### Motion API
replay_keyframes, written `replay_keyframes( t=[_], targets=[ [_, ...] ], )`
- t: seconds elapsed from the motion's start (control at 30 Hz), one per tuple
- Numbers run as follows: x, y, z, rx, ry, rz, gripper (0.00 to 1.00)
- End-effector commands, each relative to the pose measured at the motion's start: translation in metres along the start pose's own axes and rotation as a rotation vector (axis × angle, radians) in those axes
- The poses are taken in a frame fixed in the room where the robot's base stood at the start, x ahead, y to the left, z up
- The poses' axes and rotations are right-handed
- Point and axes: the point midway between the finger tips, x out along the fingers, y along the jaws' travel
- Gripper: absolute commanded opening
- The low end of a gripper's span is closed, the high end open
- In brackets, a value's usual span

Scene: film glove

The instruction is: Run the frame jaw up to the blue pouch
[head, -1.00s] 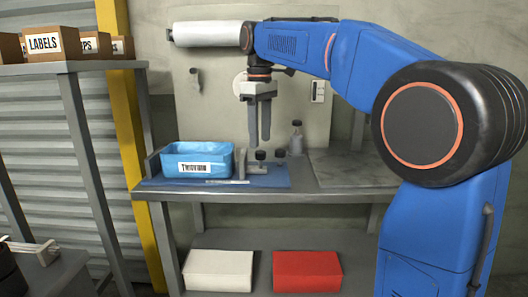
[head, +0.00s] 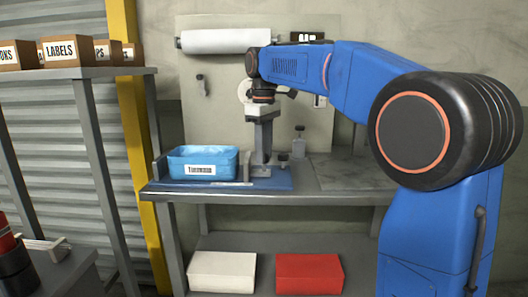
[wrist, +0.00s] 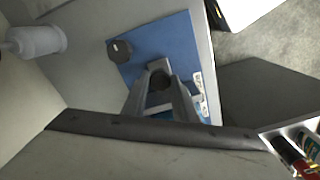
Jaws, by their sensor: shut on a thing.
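The blue pouch (head: 203,155) is an open-topped, tray-like blue thing with a white label, at the left of the bench mat. The grey frame jaw (head: 260,172) stands on the mat to its right, with an upright plate near the pouch's right end. Whether plate and pouch touch I cannot tell. My gripper (head: 263,158) points straight down over the jaw, shut on its dark knob. In the wrist view that round knob (wrist: 160,80) sits between my fingers. The fingers hide part of the jaw.
The blue mat (head: 270,184) lies on a grey bench. A second black knob (head: 283,157) and a clear bottle (head: 299,143) stand right of my gripper. A white roll (head: 225,41) hangs above. The bench's right part is bare. White and red boxes (head: 309,273) lie below.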

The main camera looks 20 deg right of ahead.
Motion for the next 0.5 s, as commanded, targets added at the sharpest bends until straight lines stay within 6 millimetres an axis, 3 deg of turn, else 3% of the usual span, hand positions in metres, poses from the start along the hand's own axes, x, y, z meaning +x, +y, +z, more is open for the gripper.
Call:
replay_keyframes(
  t=[0.5],
  targets=[
    [-0.001,-0.022,-0.042,-0.001,0.001,0.001,0.00]
  ],
)
